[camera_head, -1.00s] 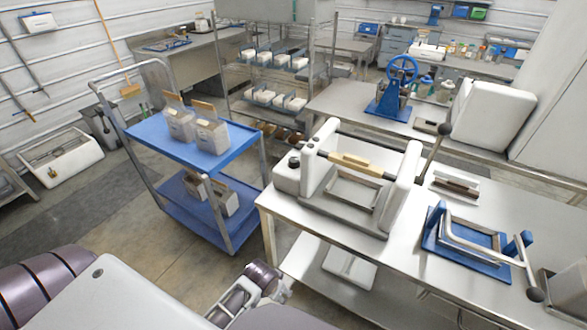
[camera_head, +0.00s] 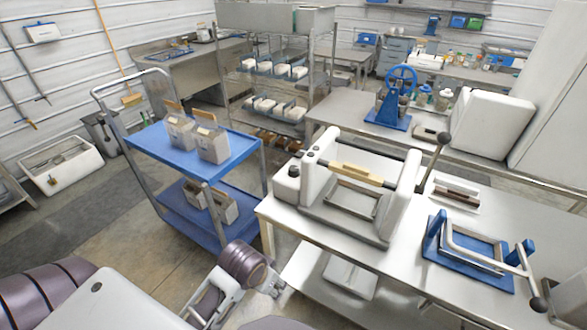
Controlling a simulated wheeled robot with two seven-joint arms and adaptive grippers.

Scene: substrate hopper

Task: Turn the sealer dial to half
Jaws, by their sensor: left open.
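The white sealer (camera_head: 318,205) stands at the left end of the steel table. It has a tan grip on its crossbar. A small black dial (camera_head: 294,170) sits on top of the white housing at the sealer's left side; its setting is too small to read. My left gripper (camera_head: 276,286) is at the bottom centre, in front of and below the table's left corner. It is open and apart from the sealer and dial. Its fingertips are small and partly hidden. My right gripper is not in view.
The steel table's left corner (camera_head: 266,212) and lower shelf lie close to my gripper. A blue cart (camera_head: 240,150) with bags stands to the left. A blue frame press (camera_head: 455,272) and a black-knobbed lever stand right of the sealer. Floor between cart and table is free.

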